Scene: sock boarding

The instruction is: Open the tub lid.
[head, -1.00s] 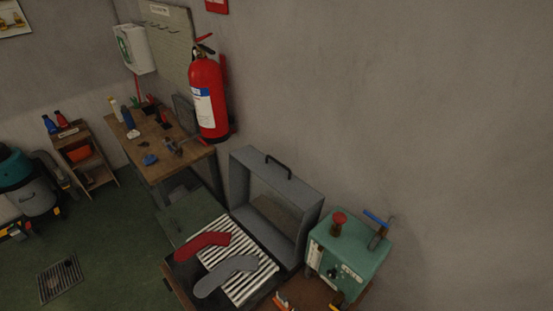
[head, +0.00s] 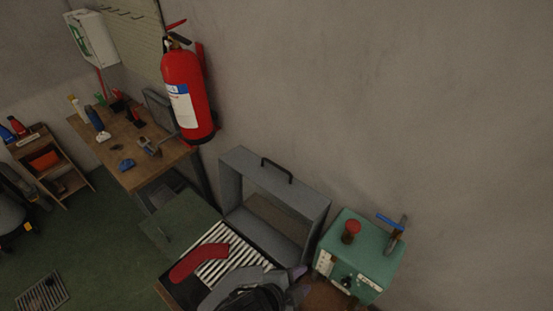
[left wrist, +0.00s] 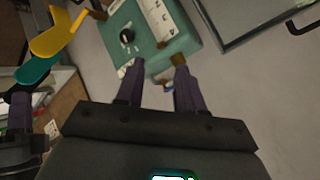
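The grey tub lid (head: 233,190), a deep hollow frame with a dark handle (head: 277,170) on its top edge, stands upright behind the slatted rack (head: 225,265). A grey panel edge with a dark handle also shows at the upper right of the left wrist view (left wrist: 262,28). My left gripper (head: 302,283) is in front of the lid, at the rack's right end. In the left wrist view its fingers (left wrist: 158,75) are apart with nothing between them.
A green control box (head: 362,255) with a red knob and a blue-handled lever stands right of the lid. A fire extinguisher (head: 187,95) hangs on the wall above a wooden workbench (head: 135,170). Yellow (left wrist: 58,35) and teal (left wrist: 35,70) foot-like shapes show in the left wrist view.

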